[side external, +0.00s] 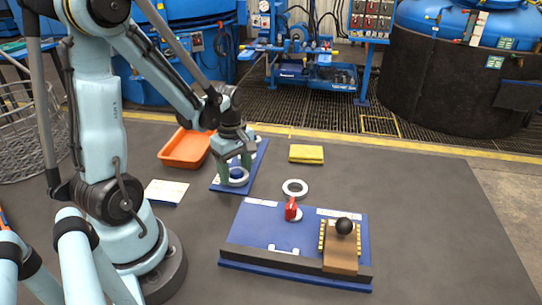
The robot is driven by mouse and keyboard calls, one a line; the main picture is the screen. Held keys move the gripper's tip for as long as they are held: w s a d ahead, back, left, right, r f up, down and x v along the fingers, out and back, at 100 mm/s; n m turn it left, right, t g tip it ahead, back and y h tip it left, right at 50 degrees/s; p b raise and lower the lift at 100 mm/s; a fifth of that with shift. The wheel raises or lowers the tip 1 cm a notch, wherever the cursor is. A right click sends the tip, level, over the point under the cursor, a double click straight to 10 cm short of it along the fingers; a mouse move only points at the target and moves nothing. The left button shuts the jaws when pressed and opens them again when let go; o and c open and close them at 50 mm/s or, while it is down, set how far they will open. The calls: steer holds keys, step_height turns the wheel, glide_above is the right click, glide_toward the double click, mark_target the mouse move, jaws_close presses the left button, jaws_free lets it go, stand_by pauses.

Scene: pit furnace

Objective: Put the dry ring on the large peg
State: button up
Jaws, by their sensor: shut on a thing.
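My gripper (236,166) points down over the near part of a small blue board (259,160). Its greenish fingers are shut on a pale ring (237,183), low over the board. I cannot tell whether the ring touches the board or is around a peg. A second, white ring (295,195) lies flat on the dark table, right of the gripper. No label tells me which ring is the dry one. My gripper and wrist cover much of the small board, and I cannot make out the large peg.
An orange tray (173,160) stands left of the small board, with a white card (166,191) nearer. A yellow cloth or sponge (306,153) lies behind the white ring. A blue panel (255,226) with a red knob (291,209) and black ball (344,226) lies in front. The table's right is clear.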

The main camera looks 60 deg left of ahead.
steer(key=shift+f, duration=0.25)
steer(key=o, duration=0.9)
steer(key=shift+r, duration=0.1)
step_height(320, 180, up, 11)
steer(key=shift+f, duration=0.1)
stand_by(0.6)
steer(key=shift+d, duration=0.1)
